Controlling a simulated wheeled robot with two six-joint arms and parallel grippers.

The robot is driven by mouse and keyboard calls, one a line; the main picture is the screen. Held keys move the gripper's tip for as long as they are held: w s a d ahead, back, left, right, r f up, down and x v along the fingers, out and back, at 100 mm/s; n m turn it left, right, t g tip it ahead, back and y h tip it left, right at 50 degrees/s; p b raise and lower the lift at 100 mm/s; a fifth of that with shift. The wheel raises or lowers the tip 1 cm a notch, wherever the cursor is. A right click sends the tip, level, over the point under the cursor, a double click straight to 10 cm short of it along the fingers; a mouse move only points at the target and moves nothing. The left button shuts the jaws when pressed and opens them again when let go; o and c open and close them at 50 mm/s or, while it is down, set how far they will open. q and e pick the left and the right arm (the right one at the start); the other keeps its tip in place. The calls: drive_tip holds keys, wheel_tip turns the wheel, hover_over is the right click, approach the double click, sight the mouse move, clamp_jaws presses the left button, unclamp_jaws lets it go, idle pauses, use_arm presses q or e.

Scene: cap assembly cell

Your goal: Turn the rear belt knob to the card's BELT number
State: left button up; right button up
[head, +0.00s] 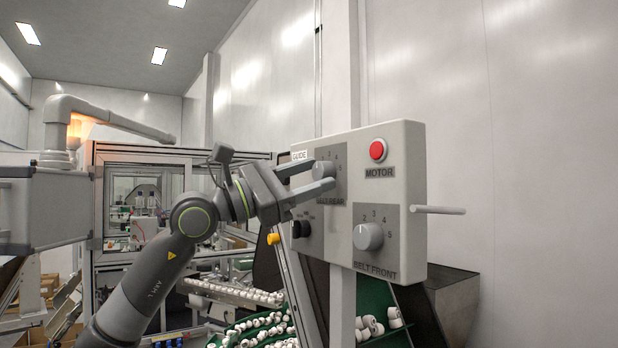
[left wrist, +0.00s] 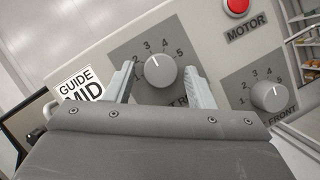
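The rear belt knob (head: 322,170) is a grey round dial on a grey scale plate marked 1 to 5, at the panel's upper left. In the left wrist view the knob (left wrist: 160,71) shows whole, its white mark pointing up and slightly left, roughly at 3. My left gripper (head: 320,175) is open, with one finger on either side of the knob. In the left wrist view a gap shows between each finger and the knob. A white card (left wrist: 78,91) reads GUIDE MID; no BELT number is readable on it. My right gripper is not in view.
The control panel (head: 410,240) also carries a red MOTOR button (head: 377,150), the front belt knob (head: 368,236) and a black knob (head: 301,229) at lower left. A grey rod (head: 438,210) sticks out at its right. White caps (head: 369,326) lie on green belting below.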

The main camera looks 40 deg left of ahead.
use_arm(q)
drive_tip(key=shift+o, duration=0.5)
drive_tip(key=shift+s+a+f+b, duration=0.3)
drive_tip(key=shift+s+f+b, duration=0.1)
drive_tip(key=shift+b, duration=0.15)
drive_tip(key=b+v, duration=1.5)
drive_tip(key=v, duration=0.1)
drive_tip(key=shift+s+r, duration=0.2)
drive_tip(key=shift+a, duration=0.1)
